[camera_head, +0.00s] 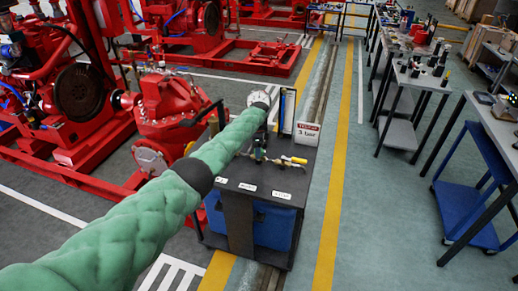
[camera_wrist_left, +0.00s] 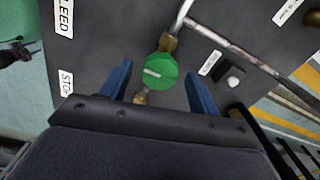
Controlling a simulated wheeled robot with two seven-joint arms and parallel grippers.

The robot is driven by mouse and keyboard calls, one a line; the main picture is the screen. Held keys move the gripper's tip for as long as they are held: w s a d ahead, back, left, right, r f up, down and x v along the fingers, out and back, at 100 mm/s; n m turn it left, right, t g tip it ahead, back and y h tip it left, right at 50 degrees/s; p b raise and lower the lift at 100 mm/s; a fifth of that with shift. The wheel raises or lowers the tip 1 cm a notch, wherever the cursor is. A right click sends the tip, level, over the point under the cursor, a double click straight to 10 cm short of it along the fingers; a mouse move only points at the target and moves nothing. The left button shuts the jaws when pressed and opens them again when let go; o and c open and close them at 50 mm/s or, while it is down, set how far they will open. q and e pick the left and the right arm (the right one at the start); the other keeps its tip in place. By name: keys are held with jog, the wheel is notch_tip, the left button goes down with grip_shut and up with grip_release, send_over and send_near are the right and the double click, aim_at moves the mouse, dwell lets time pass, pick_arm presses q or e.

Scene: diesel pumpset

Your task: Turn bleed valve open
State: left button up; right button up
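A green round knob (camera_wrist_left: 160,71) with a pale bar mark sits on brass fittings in the left wrist view; a metal pipe runs off above it. In that view my left gripper (camera_wrist_left: 157,68) is open, with one blue finger on each side of the knob and visible gaps between. I cannot tell how deep the fingers reach. A white BLEED label (camera_wrist_left: 63,17) is at the upper left, and a STOP label (camera_wrist_left: 66,82) is below it. In the head view my green-sleeved left arm reaches over the dark cart (camera_head: 252,172); its fingers are not clear. My right gripper is not in view.
A 3 bar sign (camera_head: 307,133) stands at the cart's back right, and a yellow-handled fitting (camera_head: 296,160) lies on its top. Red pump machinery (camera_head: 172,108) stands to the left. Side tables (camera_head: 414,77) with small parts are at the right. The floor between is clear.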

pick_arm(q)
jog(key=c, duration=0.9)
jog(key=shift+c, duration=0.2)
